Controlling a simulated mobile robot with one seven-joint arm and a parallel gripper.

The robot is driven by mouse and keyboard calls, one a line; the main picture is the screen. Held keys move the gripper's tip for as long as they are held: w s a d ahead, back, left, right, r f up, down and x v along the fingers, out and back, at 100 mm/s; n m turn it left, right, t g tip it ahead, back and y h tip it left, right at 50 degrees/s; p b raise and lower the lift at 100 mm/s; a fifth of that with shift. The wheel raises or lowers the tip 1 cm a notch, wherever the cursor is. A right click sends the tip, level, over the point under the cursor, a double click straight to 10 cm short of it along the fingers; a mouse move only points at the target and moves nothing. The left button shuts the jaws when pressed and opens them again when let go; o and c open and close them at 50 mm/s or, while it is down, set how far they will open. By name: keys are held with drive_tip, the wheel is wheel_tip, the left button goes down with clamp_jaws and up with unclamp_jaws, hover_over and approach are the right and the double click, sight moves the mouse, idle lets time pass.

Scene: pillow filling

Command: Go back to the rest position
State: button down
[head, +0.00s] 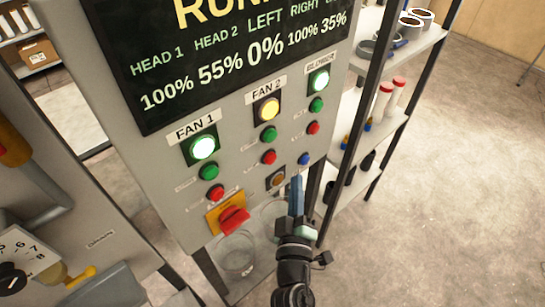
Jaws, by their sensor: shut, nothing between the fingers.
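My gripper (296,192) is in front of the lower right part of a grey control panel (160,165). Its fingers are shut with nothing between them and point up toward the panel, just below a blue button (304,158). I cannot tell whether the fingertips touch the panel. The lamps for FAN 1 (203,148) and BLOWER (320,79) glow green. The FAN 2 lamp (267,109) glows yellow. The display (220,55) reads HEAD 1 100%, HEAD 2 55%, LEFT 0%, RIGHT 100%; a last value is 35%.
A red rotary switch (233,220) on a yellow plate sticks out at the panel's lower left. Shelves (385,133) with bottles stand close on the right. A second grey cabinet (88,235) with a dial is at left. Open floor (450,200) lies to the right.

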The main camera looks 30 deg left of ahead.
idle(0.6)
drive_tip(key=w+d+r+m+t+h, duration=0.2)
drive_tip(key=d+r+m, duration=0.1)
drive_tip(key=r, duration=0.7)
drive_tip(key=w+d+r+m+t+h, duration=0.1)
drive_tip(key=d+r+m+t+h, duration=0.2)
drive_tip(key=r, duration=0.7)
drive_tip(key=w+d+r+m+t+h, duration=0.1)
drive_tip(key=w+d+r+m+h, duration=0.2)
drive_tip(key=r, duration=0.7)
drive_tip(key=s+d+r+m+t, duration=0.2)
drive_tip(key=s+r, duration=0.6)
drive_tip(key=r, duration=0.4)
drive_tip(key=s+d+r+m+t+b, duration=0.1)
drive_tip(key=s+d+r+m+t, duration=0.1)
drive_tip(key=s+r, duration=0.6)
wheel_tip(320, 180, up, 4)
drive_tip(key=shift+s+d+f+m, duration=0.1)
drive_tip(key=shift+s+d+m, duration=0.2)
drive_tip(key=shift+d+m, duration=0.55)
drive_tip(key=shift+d, duration=0.15)
